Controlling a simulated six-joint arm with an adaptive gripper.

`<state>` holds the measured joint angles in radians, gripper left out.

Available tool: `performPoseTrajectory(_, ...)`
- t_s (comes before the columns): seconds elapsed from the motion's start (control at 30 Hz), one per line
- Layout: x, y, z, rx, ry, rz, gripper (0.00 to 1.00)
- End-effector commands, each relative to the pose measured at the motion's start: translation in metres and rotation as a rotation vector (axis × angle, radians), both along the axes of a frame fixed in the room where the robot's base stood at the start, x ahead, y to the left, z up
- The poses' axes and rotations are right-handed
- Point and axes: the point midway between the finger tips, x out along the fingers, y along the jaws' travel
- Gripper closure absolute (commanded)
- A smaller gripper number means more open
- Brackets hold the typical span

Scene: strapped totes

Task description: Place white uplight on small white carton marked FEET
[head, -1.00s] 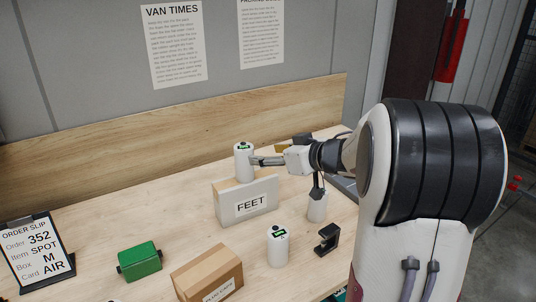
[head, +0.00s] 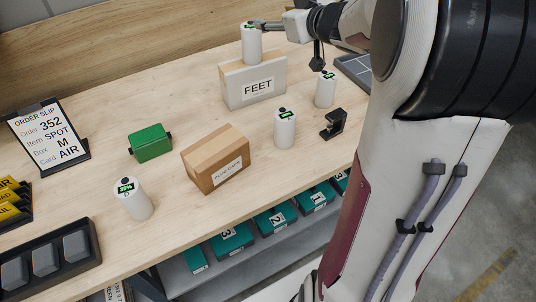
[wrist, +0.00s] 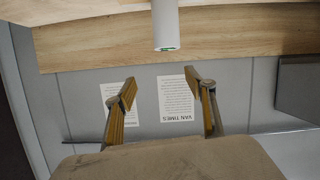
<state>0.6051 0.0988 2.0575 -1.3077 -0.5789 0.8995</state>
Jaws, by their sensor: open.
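A white uplight (head: 251,45), a cylinder with a green display at its top, stands upright on the white carton marked FEET (head: 237,88). My gripper (head: 262,25) is at the uplight's right, level with its top. In the wrist view my gripper (wrist: 159,76) is open, with nothing between its fingers. The uplight (wrist: 165,25) appears upside down there, beyond the fingertips and apart from them. The carton is not visible in the wrist view.
Similar white cylinders stand at right (head: 325,90), centre (head: 285,130) and front left (head: 133,200). A brown carton (head: 207,170), green box (head: 150,143), black bracket (head: 333,124), order slip stand (head: 47,138) and black tray (head: 90,232) are also on the table. Teal boxes sit below.

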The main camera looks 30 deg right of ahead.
Motion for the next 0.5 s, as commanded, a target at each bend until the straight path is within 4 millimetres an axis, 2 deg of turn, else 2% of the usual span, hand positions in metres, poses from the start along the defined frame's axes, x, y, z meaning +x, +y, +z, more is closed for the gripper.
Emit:
performPoseTrajectory(0.03,-0.003,0.005,0.010,-0.020,-0.008,-0.029,0.45)
performPoseTrajectory(0.2,-0.022,0.011,0.031,-0.072,-0.005,-0.145,0.45)
performPoseTrajectory(0.37,-0.050,0.021,0.040,-0.095,0.026,-0.238,0.45)
performPoseTrajectory(0.5,-0.080,0.034,0.038,-0.095,0.078,-0.302,0.45)
